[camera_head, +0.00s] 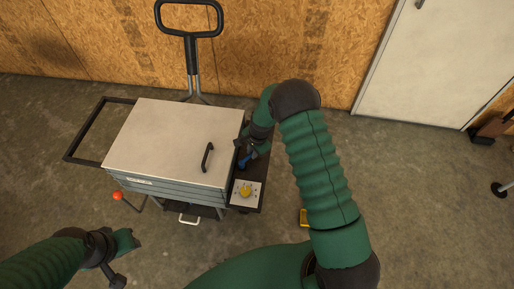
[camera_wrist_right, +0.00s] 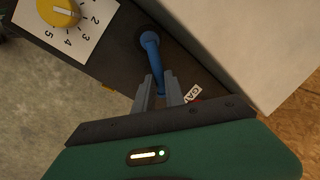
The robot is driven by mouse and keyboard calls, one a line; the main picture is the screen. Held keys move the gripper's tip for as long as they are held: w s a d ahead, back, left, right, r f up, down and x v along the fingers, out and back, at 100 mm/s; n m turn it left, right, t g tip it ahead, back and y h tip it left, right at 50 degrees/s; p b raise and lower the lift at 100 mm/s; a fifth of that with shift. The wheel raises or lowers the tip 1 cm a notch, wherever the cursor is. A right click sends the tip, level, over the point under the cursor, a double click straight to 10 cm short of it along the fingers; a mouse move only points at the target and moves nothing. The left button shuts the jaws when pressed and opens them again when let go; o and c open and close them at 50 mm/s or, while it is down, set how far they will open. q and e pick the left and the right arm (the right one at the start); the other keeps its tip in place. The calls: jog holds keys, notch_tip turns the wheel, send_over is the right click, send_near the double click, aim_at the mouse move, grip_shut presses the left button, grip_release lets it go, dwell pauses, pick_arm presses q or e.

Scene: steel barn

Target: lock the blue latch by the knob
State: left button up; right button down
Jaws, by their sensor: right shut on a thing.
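The blue latch (camera_wrist_right: 151,52) shows in the right wrist view as a blue lever with a round knob at its upper end, on a dark side plate. My right gripper (camera_wrist_right: 160,92) has its two grey fingers shut on the blue lever, around its lower end in the picture. In the head view a bit of the blue latch (camera_head: 245,161) shows on the cart's right side shelf, below my right gripper (camera_head: 249,153), whose arm hides part of it. My left gripper (camera_head: 128,262) is at the lower left, away from the cart, and its finger state is unclear.
A cart with a pale lid (camera_head: 165,140) and black handle (camera_head: 207,157) stands beside the latch. A yellow dial (camera_head: 245,190) on a numbered white plate sits close to the latch. A red ball knob (camera_head: 117,196) sticks out at left. Concrete floor is open in front.

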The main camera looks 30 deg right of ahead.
jog(key=shift+s+d+r+m+h+p, duration=0.3)
jog(key=shift+m+p, duration=0.25)
jog(key=shift+m, duration=0.45)
jog(key=shift+s+a+m+p, duration=0.2)
jog(key=shift+s+m+p, duration=0.35)
jog(key=shift+m, duration=0.35)
jog(key=m+p, duration=0.1)
jog(key=s+m, duration=0.1)
jog(key=shift+a+m+h+p, duration=0.1)
jog(key=shift+m+h+p, duration=0.3)
jog(key=shift+s+a+f+m+p, duration=0.15)
jog(key=shift+s+m+p, duration=0.2)
jog(key=shift+m, duration=0.2)
jog(key=shift+s+a+r+m+p, duration=0.1)
jog(key=shift+s+a+m+p, duration=0.1)
jog(key=shift+m+p, duration=0.25)
jog(key=shift+s+a+f+m+h+p, duration=0.1)
jog(key=shift+s+a+m+h+p, duration=0.1)
jog(key=shift+m, duration=0.3)
jog(key=shift+s+a+f+m+h+p, duration=0.1)
jog(key=shift+s+m+h+p, duration=0.1)
jog(key=shift+m, duration=0.3)
jog(key=c, duration=1.7)
grip_release()
jog(key=shift+g, duration=0.3)
jog(key=shift+s, duration=0.1)
